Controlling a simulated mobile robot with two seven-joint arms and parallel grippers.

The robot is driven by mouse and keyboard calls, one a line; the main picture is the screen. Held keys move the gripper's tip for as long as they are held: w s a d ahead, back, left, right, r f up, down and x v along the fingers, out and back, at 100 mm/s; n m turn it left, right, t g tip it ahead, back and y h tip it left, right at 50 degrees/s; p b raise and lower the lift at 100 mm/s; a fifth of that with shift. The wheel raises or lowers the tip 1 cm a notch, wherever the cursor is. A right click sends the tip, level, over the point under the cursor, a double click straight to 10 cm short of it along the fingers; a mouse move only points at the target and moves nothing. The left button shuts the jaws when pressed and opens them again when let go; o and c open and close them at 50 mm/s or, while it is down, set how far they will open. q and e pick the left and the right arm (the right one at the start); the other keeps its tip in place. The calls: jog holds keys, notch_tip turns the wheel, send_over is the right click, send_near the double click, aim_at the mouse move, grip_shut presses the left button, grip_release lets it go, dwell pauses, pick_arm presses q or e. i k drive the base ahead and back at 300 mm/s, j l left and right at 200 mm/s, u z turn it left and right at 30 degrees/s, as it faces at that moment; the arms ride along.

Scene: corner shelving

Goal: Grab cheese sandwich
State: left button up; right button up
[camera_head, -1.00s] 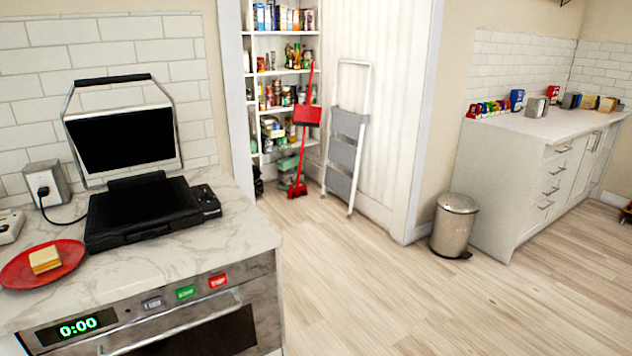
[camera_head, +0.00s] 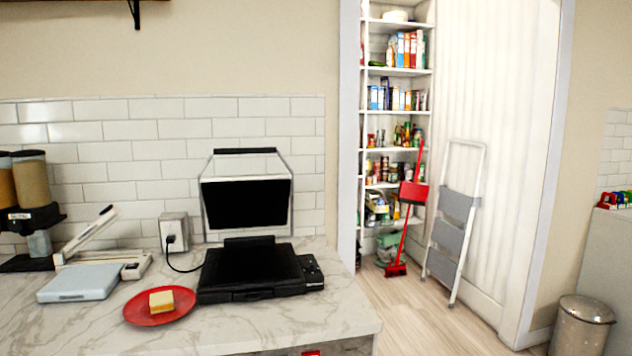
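The cheese sandwich (camera_head: 161,301), pale bread with a yellow layer, lies on a red plate (camera_head: 139,313) on the marble counter at the lower left of the head view. The plate is just left of the open black sandwich press (camera_head: 249,270). Neither of my grippers shows in the head view.
A socket box (camera_head: 174,232) stands by the wall. A step ladder (camera_head: 456,218), red broom (camera_head: 413,195) and metal bin (camera_head: 582,325) stand to the right.

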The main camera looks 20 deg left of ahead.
aim_at(163, 302)
jog(key=u, duration=1.4)
